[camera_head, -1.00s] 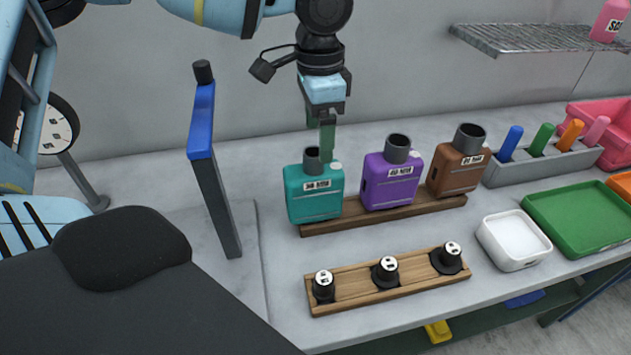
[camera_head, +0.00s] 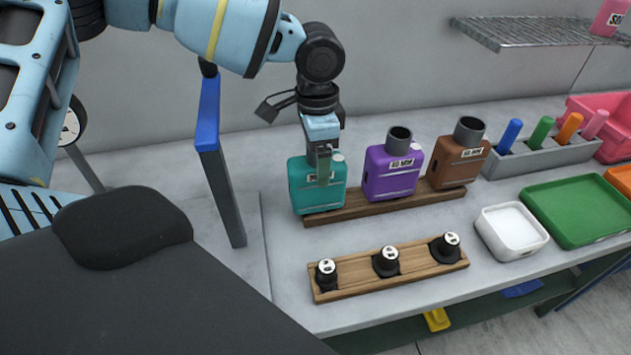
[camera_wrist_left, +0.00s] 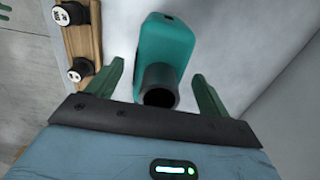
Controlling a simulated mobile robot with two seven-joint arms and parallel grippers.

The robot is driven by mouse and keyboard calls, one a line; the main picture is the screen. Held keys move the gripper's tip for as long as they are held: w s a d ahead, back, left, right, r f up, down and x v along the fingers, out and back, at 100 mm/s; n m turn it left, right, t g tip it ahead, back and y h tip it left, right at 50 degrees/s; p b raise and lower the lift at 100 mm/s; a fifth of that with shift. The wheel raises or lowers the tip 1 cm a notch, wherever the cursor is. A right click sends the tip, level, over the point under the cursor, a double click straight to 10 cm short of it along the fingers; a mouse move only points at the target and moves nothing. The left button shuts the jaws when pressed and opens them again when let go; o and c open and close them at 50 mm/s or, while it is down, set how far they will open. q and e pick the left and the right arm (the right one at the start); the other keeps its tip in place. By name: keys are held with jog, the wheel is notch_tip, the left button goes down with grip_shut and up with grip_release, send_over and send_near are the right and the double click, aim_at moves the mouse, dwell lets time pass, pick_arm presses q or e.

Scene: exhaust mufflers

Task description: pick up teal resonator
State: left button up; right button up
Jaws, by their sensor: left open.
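The teal resonator (camera_head: 318,196) stands upright at the left end of the back wooden rack, beside the purple one. My left gripper (camera_head: 324,165) is over it, pointing down, and its fingers hide the neck and part of the label in the head view. In the left wrist view the teal resonator (camera_wrist_left: 167,45) shows with its dark round neck (camera_wrist_left: 159,86) between the two green fingers of my left gripper (camera_wrist_left: 157,85). The fingers are open, with a gap on each side of the neck. My right gripper is not in view.
A purple resonator (camera_head: 390,173) and a brown one (camera_head: 458,158) share the back rack (camera_head: 385,203). A front rack (camera_head: 345,284) holds black plugs. A blue-topped post (camera_head: 216,155) stands close on the left. A white tray (camera_head: 511,232) and a green tray (camera_head: 580,210) lie right.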

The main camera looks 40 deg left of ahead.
pick_arm(q)
jog(key=shift+f, duration=0.2)
jog(key=shift+r, duration=0.1)
jog(key=c, duration=1)
notch_tip(320, 180, up, 9)
jog(key=shift+f+b, duration=0.1)
jog(key=shift+b, duration=0.2)
jog(key=shift+r, duration=0.55)
